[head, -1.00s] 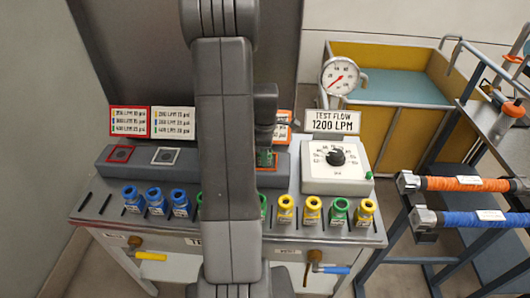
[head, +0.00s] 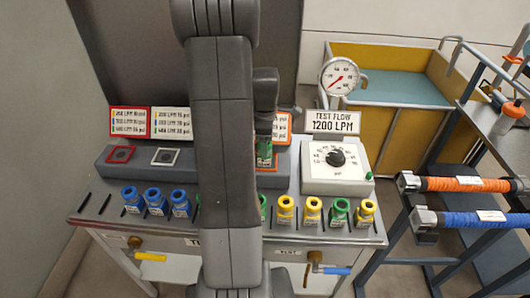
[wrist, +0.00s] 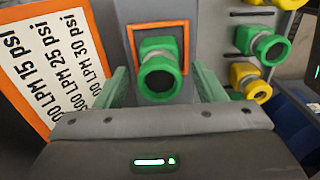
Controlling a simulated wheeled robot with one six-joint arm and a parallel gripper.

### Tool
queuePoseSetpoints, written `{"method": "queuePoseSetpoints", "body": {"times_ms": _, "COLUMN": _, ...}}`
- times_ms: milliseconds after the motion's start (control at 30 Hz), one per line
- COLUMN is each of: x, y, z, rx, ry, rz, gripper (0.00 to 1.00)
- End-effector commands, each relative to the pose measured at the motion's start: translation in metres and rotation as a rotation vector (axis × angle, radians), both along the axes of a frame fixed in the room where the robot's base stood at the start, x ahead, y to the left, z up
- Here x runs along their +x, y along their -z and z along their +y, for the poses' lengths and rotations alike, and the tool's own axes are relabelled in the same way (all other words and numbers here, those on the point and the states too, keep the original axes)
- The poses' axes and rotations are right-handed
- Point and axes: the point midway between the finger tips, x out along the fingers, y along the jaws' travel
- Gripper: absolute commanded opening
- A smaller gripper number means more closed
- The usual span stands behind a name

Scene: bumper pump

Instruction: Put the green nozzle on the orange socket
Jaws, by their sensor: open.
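A green nozzle (head: 265,154) stands on the orange-framed socket (head: 275,166) at the right end of the grey block, partly hidden by my arm. In the wrist view the green nozzle (wrist: 160,72) sits inside the orange square outline of the socket (wrist: 132,40). My gripper (head: 264,136) is just above the nozzle. In the wrist view its two fingers (wrist: 164,86) are spread on either side of the nozzle, with visible gaps, and hold nothing.
Red-framed (head: 121,154) and white-framed (head: 165,156) sockets are empty. Blue nozzles (head: 153,201), yellow nozzles (head: 285,209) and another green nozzle (head: 339,212) stand along the front ledge. A dial box (head: 337,170) stands to the right. A pressure chart (wrist: 45,65) is close beside my gripper.

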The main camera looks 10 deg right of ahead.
Motion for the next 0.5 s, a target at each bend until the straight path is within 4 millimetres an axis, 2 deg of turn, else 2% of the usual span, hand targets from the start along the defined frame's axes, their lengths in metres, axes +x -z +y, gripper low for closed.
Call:
{"method": "queuePoseSetpoints", "body": {"times_ms": 33, "x": 0.001, "y": -0.013, "z": 0.000, "rx": -0.001, "ry": 0.000, "rz": -0.006, "gripper": 0.63}}
{"method": "queuePoseSetpoints", "body": {"times_ms": 200, "x": 0.000, "y": -0.047, "z": 0.000, "rx": -0.001, "ry": 0.000, "rz": -0.004, "gripper": 0.63}}
{"method": "queuePoseSetpoints", "body": {"times_ms": 333, "x": 0.000, "y": -0.065, "z": 0.000, "rx": -0.001, "ry": 0.000, "rz": -0.003, "gripper": 0.63}}
{"method": "queuePoseSetpoints", "body": {"times_ms": 500, "x": 0.000, "y": -0.075, "z": 0.000, "rx": 0.000, "ry": 0.000, "rz": -0.001, "gripper": 0.63}}
